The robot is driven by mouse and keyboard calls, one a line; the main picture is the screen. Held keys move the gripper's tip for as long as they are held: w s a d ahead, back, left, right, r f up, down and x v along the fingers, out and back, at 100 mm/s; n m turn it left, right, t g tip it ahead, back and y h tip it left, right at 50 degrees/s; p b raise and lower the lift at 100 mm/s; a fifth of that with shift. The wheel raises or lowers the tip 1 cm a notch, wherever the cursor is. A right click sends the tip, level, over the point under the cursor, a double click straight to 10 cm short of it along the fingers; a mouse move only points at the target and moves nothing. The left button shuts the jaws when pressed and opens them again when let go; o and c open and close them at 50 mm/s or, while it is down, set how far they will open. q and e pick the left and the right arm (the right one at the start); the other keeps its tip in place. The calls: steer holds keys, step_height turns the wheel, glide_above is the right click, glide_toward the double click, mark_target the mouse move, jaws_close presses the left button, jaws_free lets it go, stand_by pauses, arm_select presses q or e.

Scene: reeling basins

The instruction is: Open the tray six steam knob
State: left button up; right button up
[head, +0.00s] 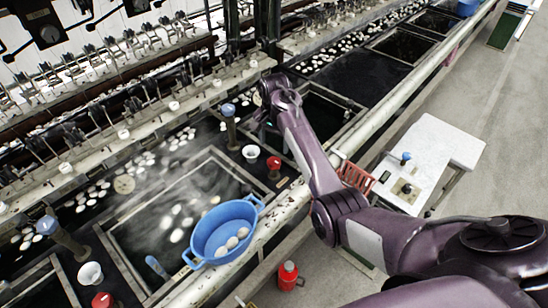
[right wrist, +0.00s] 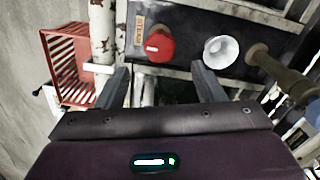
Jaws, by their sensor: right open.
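A round red knob (head: 273,163) stands on the dark panel at the basin's near edge, beside a white cup (head: 250,153). A second red knob (head: 102,300) is at the bottom left. My left gripper is not in view.
A blue-topped post (head: 228,110) rises near the white cup. A blue colander (head: 222,232) holding white cocoons sits on the basin edge. A red basket (head: 356,177) hangs by the rail. A white table (head: 432,150) and red bottle (head: 288,275) are on the floor side.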

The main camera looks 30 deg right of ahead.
mark_target(274, 161)
step_height(274, 161, down, 6)
steer(key=shift+f+p, duration=0.1)
steer(key=shift+p, duration=0.55)
steer(key=shift+f, duration=0.6)
steer(key=c, duration=1)
steer(key=shift+o, duration=0.2)
